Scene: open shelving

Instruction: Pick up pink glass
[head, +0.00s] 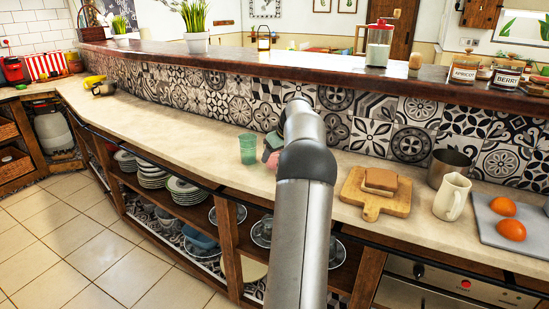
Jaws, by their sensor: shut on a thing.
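A small part of the pink glass (272,161) shows on the counter side of my arm, just left of the arm's dark joint. The arm hides most of it. A bit of my gripper (272,142) shows there too, right at the pink glass, and it is shut on it. The fingertips are mostly hidden, and I cannot tell whether the glass touches the counter. A green translucent glass (248,149) stands upright on the counter, close to the left of the gripper.
The pale counter (180,118) is clear to the left. Right of my arm are a cutting board (372,207) with bread, a white jug (452,197), a metal pot (449,165) and a tray (490,222) with orange-red items. A raised wooden ledge (300,68) runs behind. Plates (185,190) sit on shelves below.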

